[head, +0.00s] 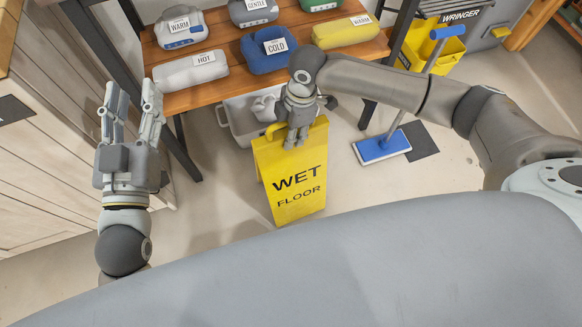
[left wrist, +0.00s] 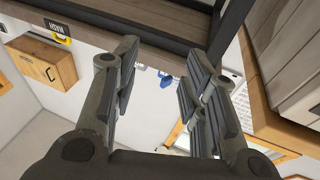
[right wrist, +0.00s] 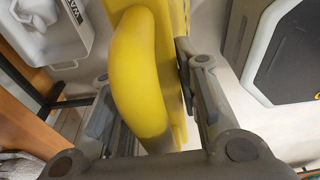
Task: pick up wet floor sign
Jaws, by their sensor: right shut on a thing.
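The yellow wet floor sign (head: 291,178) stands upright on the concrete floor in the middle of the head view, with "WET FLOOR" in black on its front. My right gripper (head: 293,143) is at its top edge, pointing down. In the right wrist view the yellow sign (right wrist: 142,75) with its rounded handle lies between the fingers of my right gripper (right wrist: 150,100), which is shut on it. My left gripper (head: 132,92) points up at the left, away from the sign. Its fingers are spread and empty, as the left wrist view also shows (left wrist: 160,85).
A wooden shelf (head: 215,74) with several labelled folded bundles stands behind the sign. A grey bin (head: 236,125) sits below it. A blue mop (head: 382,147) and a yellow wringer bucket (head: 435,45) stand to the right. A wooden cabinet (head: 60,150) is at the left.

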